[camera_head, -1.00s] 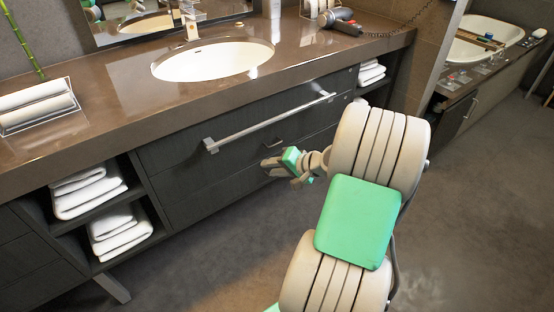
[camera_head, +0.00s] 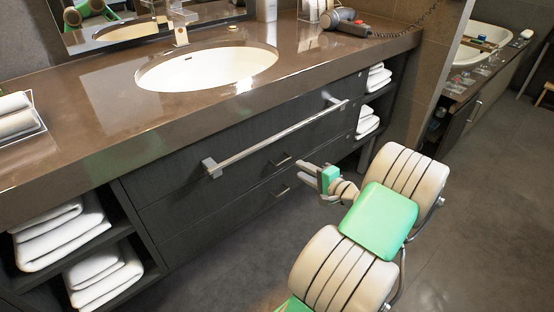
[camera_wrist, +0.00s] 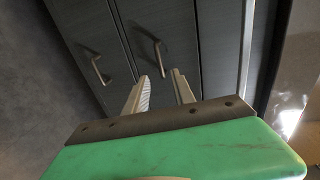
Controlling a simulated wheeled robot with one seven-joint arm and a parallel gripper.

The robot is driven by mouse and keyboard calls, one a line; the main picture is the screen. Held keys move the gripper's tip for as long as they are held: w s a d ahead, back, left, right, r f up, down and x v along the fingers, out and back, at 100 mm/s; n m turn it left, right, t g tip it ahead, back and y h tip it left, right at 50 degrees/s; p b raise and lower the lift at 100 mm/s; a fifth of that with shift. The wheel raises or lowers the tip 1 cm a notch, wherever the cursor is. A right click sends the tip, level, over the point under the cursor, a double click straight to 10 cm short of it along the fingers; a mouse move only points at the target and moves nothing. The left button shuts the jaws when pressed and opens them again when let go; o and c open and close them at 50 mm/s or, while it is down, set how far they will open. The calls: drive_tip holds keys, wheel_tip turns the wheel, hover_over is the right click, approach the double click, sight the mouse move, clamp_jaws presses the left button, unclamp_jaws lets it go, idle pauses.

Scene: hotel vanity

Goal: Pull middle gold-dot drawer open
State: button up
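The middle drawer (camera_head: 226,183) is a dark wood front below the towel-bar panel and appears shut. Its small metal handle (camera_head: 280,160) is left of my gripper (camera_head: 304,171) in the head view. In the wrist view the middle handle (camera_wrist: 160,60) lies ahead of my gripper (camera_wrist: 160,76), roughly in line with the gap between the fingers. The fingers are apart and empty, and look short of the handle. The lower drawer's handle (camera_head: 281,191) also shows in the wrist view (camera_wrist: 97,69), to the left. I cannot make out a gold dot.
A long towel bar (camera_head: 270,143) juts out from the panel above the middle drawer. Open shelves with white towels (camera_head: 60,235) flank the drawers. The brown countertop (camera_head: 110,130) with its sink overhangs above. Grey floor (camera_head: 230,275) in front is clear.

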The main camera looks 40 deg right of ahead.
drive_tip(key=b+x, duration=0.2)
drive_tip(key=x, duration=0.6)
drive_tip(key=shift+a, duration=0.4)
drive_tip(key=shift+c, duration=0.4)
clamp_jaws()
drive_tip(key=shift+s, duration=0.1)
